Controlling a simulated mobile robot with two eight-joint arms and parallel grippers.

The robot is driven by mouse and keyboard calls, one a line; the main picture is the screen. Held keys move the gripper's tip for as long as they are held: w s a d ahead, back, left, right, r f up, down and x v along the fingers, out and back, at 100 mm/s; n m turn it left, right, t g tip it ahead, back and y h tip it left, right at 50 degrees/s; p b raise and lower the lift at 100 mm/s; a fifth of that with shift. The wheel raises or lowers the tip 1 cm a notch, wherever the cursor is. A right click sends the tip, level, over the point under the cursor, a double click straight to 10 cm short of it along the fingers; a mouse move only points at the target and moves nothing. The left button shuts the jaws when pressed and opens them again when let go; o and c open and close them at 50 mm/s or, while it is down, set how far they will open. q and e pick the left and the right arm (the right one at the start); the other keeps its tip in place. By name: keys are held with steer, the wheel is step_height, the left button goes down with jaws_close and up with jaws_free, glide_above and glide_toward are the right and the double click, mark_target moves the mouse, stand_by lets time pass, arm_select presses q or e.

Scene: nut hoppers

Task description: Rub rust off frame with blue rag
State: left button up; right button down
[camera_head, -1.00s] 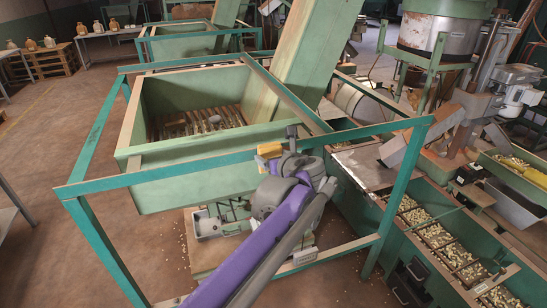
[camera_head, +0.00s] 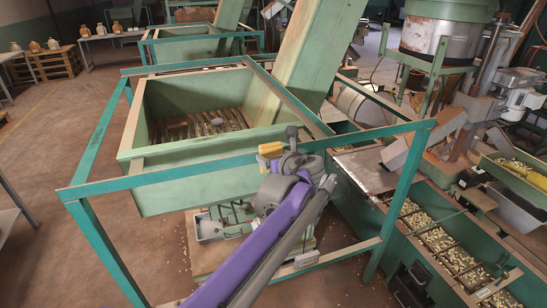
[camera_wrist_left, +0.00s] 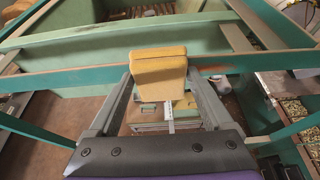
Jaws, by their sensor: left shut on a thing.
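My left gripper (camera_head: 272,154) is shut on a yellow block-like thing (camera_wrist_left: 158,72), whose top looks paler; no blue rag shows in either view. The yellow thing also shows in the head view (camera_head: 270,149). It is at the near top bar of the teal frame (camera_head: 190,173), which runs across the wrist view (camera_wrist_left: 60,81) behind it. I cannot tell whether it touches the bar. My right gripper is out of view.
A green hopper (camera_head: 185,185) with a slatted bottom stands inside the frame, with a sloping green chute (camera_head: 318,65) above. Trays of nuts (camera_head: 440,240) line the right side. A diagonal bar (camera_head: 290,98) crosses the hopper.

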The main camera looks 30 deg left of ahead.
arm_select(q)
steer(key=shift+w+d+p, duration=0.35)
steer(key=shift+w+d, duration=1.05)
steer(key=shift+w, duration=0.25)
steer(key=shift+w+d+p, duration=0.3)
steer(key=shift+w+d, duration=1.1)
steer(key=shift+w, duration=0.25)
steer(key=shift+w+d, duration=0.95)
steer(key=shift+w, duration=0.3)
steer(key=shift+s+a, duration=0.1)
steer(key=shift+s, duration=0.05)
steer(key=shift+s+a, duration=0.45)
steer(key=shift+s, duration=0.05)
steer(key=s+a, duration=0.6)
steer(key=s, duration=0.2)
steer(key=shift+a+b, duration=0.35)
steer(key=shift+a, duration=0.05)
